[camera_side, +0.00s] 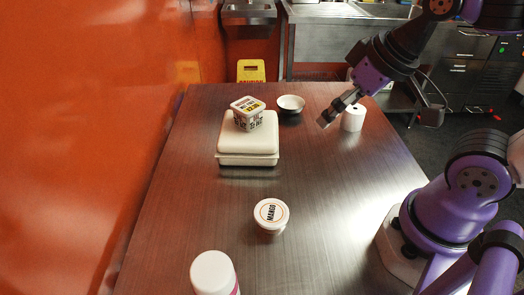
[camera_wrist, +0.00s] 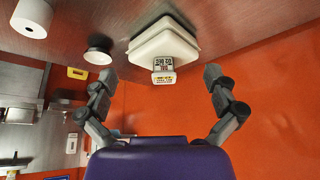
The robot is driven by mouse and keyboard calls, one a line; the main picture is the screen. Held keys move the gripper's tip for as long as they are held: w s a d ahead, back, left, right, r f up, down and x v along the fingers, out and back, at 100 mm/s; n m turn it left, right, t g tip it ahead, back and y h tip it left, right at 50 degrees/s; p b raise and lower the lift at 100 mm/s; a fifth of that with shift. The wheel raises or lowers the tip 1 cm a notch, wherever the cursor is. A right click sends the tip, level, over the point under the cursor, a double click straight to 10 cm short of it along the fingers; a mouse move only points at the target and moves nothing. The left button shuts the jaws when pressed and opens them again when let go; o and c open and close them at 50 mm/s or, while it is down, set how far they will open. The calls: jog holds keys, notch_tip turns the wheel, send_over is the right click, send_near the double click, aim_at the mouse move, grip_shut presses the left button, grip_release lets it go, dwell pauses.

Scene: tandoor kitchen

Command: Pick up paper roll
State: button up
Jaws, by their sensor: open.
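The paper roll (camera_side: 352,118) is a white cylinder standing upright on the table near its far right side. In the wrist view the roll (camera_wrist: 32,18) shows at the top left corner, outside the space between the fingers. My gripper (camera_side: 335,113) is just left of the roll in the side view and above the table. The wrist view shows its two fingers (camera_wrist: 156,82) spread wide with nothing between them. From the side view I cannot tell how large the gap to the roll is.
A white clamshell box (camera_side: 247,145) with a printed tub (camera_side: 247,113) on top stands left of the middle. A bowl (camera_side: 290,104) is behind it. A mango tub (camera_side: 271,214) and a white-capped bottle (camera_side: 213,272) are nearer. The table's right middle is clear. An orange wall (camera_side: 80,120) borders the left.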

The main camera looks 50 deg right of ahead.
jog(key=m+g, duration=0.3)
jog(key=g, duration=0.3)
send_over(355, 108)
jog(key=f, duration=0.6)
jog(key=shift+s+a+f, duration=0.15)
jog(key=shift+s, duration=0.1)
jog(key=f, duration=0.4)
jog(key=shift+d+f, duration=0.2)
jog(key=shift+f, duration=0.2)
jog(key=f, duration=0.5)
jog(key=shift+w+f, duration=0.2)
jog(key=shift+f, duration=0.15)
jog(key=shift+a, duration=0.1)
jog(key=c, duration=1.2)
